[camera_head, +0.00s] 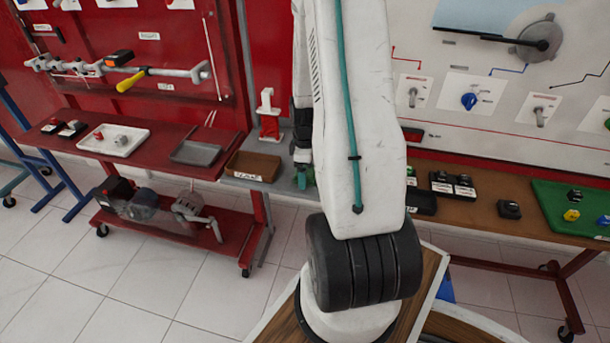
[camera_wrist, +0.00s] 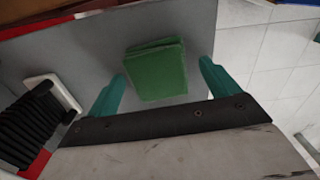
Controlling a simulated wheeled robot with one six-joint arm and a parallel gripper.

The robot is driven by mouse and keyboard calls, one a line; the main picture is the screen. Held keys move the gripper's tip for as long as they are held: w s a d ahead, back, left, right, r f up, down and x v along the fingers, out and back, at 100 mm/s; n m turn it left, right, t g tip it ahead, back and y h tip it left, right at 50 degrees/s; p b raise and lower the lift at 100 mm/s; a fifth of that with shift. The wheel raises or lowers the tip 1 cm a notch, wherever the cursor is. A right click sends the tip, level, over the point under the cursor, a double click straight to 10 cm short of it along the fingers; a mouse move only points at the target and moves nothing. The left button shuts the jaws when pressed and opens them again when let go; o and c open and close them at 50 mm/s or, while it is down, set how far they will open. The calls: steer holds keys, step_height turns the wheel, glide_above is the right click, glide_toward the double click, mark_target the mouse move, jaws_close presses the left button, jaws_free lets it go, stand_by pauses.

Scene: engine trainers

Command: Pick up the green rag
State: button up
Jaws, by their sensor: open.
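The green rag (camera_wrist: 157,70) is a folded, roughly square pad. In the wrist view it lies on a grey surface (camera_wrist: 95,45), ahead of my gripper and between the lines of its two fingers. My gripper (camera_wrist: 160,88) has teal fingers spread apart, with nothing between the tips that I can see held. In the head view my gripper (camera_head: 304,178) shows only partly beside my white arm, over the small grey table (camera_head: 285,190). The rag is hidden in the head view.
A brown tray (camera_head: 253,166) sits left of my gripper on the grey table. A red and white item (camera_head: 269,120) stands behind it. A brown bench (camera_head: 470,215) is at the right.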

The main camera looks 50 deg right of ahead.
steer(key=shift+f, duration=0.2)
steer(key=c, duration=1.1)
steer(key=shift+o, duration=0.2)
steer(key=shift+r, duration=0.15)
